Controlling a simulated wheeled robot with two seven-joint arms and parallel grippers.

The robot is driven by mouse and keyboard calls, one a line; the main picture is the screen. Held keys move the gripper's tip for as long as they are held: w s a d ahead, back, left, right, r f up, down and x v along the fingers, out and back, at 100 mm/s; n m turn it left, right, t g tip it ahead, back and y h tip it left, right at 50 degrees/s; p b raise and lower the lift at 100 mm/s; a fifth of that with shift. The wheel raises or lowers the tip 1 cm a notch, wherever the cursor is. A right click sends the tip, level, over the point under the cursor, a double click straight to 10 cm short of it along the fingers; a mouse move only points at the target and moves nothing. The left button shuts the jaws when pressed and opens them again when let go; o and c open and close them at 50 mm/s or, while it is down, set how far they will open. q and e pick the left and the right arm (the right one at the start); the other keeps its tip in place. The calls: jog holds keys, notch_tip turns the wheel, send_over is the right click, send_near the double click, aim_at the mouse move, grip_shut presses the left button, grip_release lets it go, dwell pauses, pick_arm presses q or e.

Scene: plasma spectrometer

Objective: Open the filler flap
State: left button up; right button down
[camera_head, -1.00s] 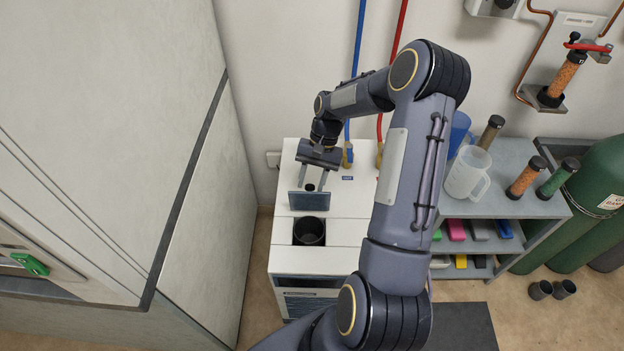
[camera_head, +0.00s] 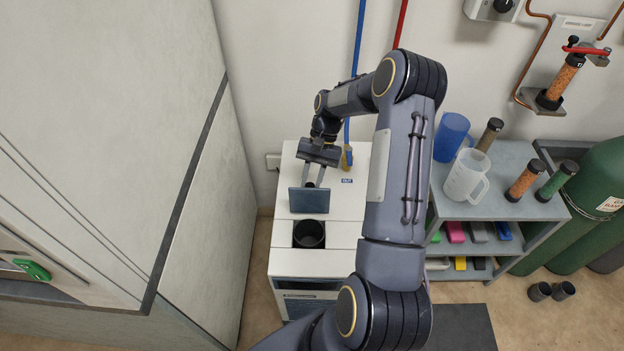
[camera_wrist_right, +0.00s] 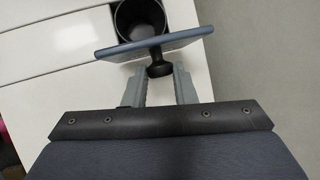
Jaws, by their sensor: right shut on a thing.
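The filler flap (camera_head: 309,200) is a blue-grey plate on the top of the white unit (camera_head: 345,237). It stands raised at the back of the round dark filler opening (camera_head: 309,233), which is uncovered. In the right wrist view the flap (camera_wrist_right: 150,47) shows nearly edge-on, with a black knob (camera_wrist_right: 158,69) on its near side. My right gripper (camera_head: 315,182) is behind the flap, its fingers shut on the knob; the fingers also show in the right wrist view (camera_wrist_right: 160,75). The flap hides part of the fingertips in the head view. My left gripper is not in view.
A grey shelf (camera_head: 520,208) at the right holds a blue jug (camera_head: 450,136), a clear jug (camera_head: 464,176) and several capped tubes. A large pale cabinet (camera_head: 205,220) stands close on the left. Blue and red pipes run up the wall behind the unit.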

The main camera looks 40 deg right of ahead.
jog(key=c, duration=1.2)
grip_release()
jog(key=shift+w+d+f, duration=0.1)
jog(key=shift+w+d, duration=0.05)
jog(key=shift+w, duration=0.05)
jog(key=v, duration=0.7)
jog(key=shift+d+r, duration=0.15)
jog(key=shift+r, duration=0.2)
